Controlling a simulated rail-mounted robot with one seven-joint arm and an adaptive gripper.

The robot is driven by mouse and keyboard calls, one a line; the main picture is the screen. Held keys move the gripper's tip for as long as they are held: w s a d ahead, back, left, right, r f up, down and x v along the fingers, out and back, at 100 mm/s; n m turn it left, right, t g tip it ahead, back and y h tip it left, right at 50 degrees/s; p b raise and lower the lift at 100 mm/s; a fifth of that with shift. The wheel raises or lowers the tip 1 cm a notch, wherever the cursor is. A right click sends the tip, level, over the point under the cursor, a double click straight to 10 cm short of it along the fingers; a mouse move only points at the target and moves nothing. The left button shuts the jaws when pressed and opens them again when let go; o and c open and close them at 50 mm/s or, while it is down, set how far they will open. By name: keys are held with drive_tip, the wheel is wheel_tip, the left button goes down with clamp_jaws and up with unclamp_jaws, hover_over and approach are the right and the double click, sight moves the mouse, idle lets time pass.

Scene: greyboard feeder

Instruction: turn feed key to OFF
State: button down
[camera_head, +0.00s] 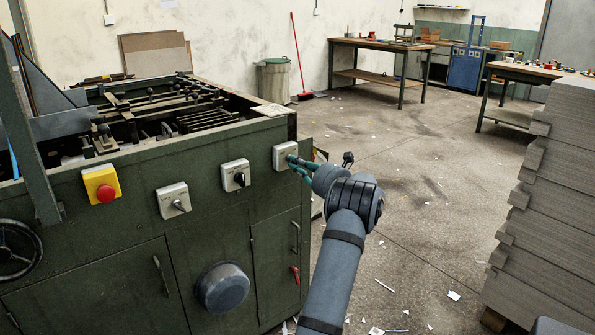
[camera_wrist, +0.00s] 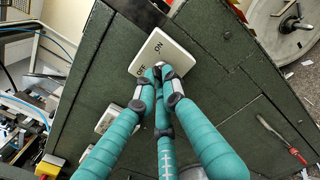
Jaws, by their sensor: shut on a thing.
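The feed switch plate (camera_head: 283,153) is the rightmost pale plate on the front of the green machine. In the wrist view the same plate (camera_wrist: 150,48) looks tilted, with ON at its upper right and OFF at its lower left. My gripper (camera_head: 291,161) reaches it from the right. Its teal fingers (camera_wrist: 165,75) come together at the plate's lower edge and are shut on the feed key. The fingers hide the key, so I cannot tell which label it points to.
Two more key switches (camera_head: 235,175) (camera_head: 173,201) and a red emergency button (camera_head: 105,193) sit to the left on the machine front. A dark round knob (camera_head: 222,287) sticks out below. A tall stack of grey board (camera_head: 550,210) stands at right, with open floor between.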

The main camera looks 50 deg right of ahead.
drive_tip(key=shift+f+n+b, duration=0.15)
drive_tip(key=shift+n+b, duration=2.3)
drive_tip(key=shift+n, duration=0.25)
drive_tip(key=shift+f+n+b, duration=0.1)
drive_tip(key=shift+n+b, duration=2.3)
drive_tip(key=shift+n, duration=0.3)
drive_tip(key=shift+d, duration=0.1)
drive_tip(key=c, duration=1.8)
unclamp_jaws()
drive_tip(key=shift+r, duration=0.1)
drive_tip(key=shift+c, duration=0.2)
